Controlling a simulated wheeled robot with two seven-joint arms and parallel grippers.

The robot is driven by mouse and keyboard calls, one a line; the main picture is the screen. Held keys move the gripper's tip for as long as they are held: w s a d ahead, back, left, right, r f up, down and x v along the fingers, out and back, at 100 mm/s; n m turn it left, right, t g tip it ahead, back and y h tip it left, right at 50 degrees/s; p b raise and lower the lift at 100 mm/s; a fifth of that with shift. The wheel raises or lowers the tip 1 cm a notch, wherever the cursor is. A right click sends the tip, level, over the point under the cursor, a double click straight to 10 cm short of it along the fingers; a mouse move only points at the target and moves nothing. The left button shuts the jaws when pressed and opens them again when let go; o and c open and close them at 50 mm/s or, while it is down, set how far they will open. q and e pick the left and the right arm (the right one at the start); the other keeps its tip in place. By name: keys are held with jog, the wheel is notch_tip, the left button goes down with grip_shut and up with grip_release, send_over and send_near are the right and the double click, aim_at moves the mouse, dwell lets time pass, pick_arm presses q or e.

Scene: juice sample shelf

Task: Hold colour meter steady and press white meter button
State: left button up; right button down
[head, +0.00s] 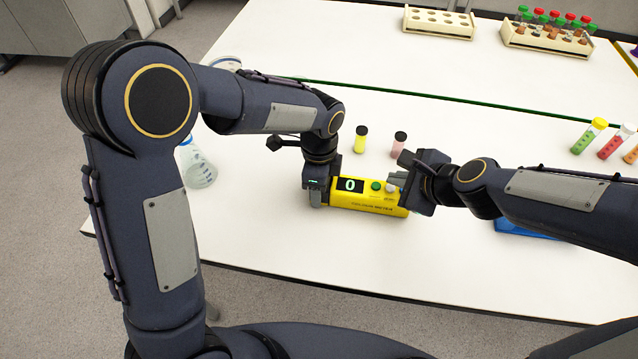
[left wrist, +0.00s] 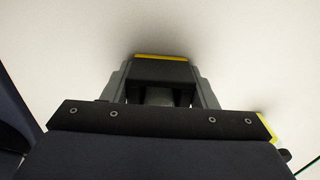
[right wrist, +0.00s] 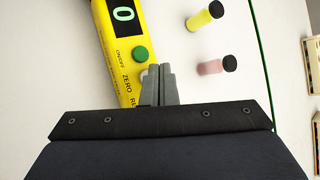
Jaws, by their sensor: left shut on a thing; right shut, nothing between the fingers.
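The yellow colour meter (head: 368,200) lies on the white table in the head view, its dark display (head: 350,185) reading 0. A green button (head: 376,186) and a white button (head: 391,188) sit right of the display. My left gripper (head: 316,194) is shut on the meter's left end; a yellow strip of the meter (left wrist: 160,57) shows in the left wrist view. My right gripper (head: 394,180) is shut and empty, its fingertips at the white button. In the right wrist view the closed fingers (right wrist: 158,70) cover most of the white button; the green button (right wrist: 140,55) is beside them.
A yellow vial (head: 360,141) and a pink vial (head: 399,142) with dark caps stand behind the meter. A flask (head: 197,168) stands left. Tube racks (head: 438,24) (head: 547,40) are at the back. Coloured tubes (head: 588,137) and a blue object (head: 525,230) are right.

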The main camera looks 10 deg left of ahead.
aim_at(394, 193)
notch_tip(394, 193, up, 6)
jog(key=shift+f, duration=0.1)
dwell(0.4)
dwell(1.1)
pick_arm(q)
jog(key=o, duration=1.3)
